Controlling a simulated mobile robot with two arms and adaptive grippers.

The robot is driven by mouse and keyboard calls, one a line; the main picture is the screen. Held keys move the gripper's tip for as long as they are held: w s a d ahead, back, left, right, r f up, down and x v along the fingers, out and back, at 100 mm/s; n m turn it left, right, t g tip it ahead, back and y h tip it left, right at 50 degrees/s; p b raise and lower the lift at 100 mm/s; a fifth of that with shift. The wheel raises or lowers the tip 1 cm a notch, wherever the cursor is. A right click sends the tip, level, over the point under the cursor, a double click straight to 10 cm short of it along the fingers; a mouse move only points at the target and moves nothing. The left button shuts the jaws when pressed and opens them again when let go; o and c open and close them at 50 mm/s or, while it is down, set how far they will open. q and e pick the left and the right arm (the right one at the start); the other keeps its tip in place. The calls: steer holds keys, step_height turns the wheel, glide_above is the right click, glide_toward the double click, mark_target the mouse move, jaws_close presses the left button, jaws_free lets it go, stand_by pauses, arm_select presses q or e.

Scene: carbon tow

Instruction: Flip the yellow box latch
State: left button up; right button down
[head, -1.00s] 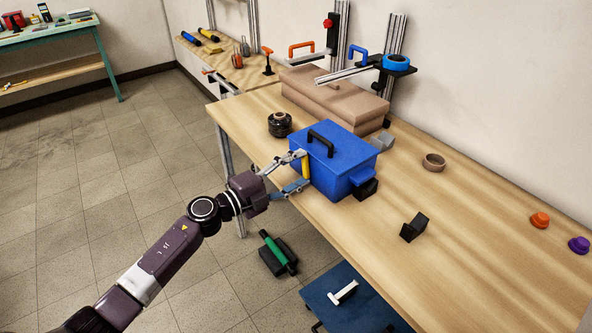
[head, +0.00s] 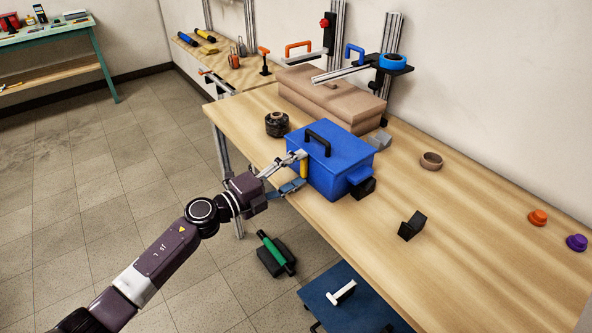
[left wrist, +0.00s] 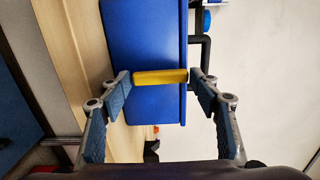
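The blue box (head: 340,160) with a black top handle stands near the left edge of the wooden table. Its yellow latch (head: 304,170) is an upright bar on the side facing my left arm. My left gripper (head: 302,168) is at that side, one finger near the latch's top end and the other near its bottom end. In the left wrist view, the fingers of my left gripper (left wrist: 160,78) are spread, with the yellow latch (left wrist: 160,77) lying between the tips, very close to both. Whether they touch it is unclear. My right gripper is out of view.
A black spool (head: 277,124) stands behind the box. A brown case (head: 330,98) lies farther back. A black block (head: 411,225), a brown ring (head: 431,161), and orange (head: 538,217) and purple (head: 577,242) knobs lie to the right. The table's front right is mostly clear.

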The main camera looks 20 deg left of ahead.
arm_select(q)
steer(key=o, duration=0.3)
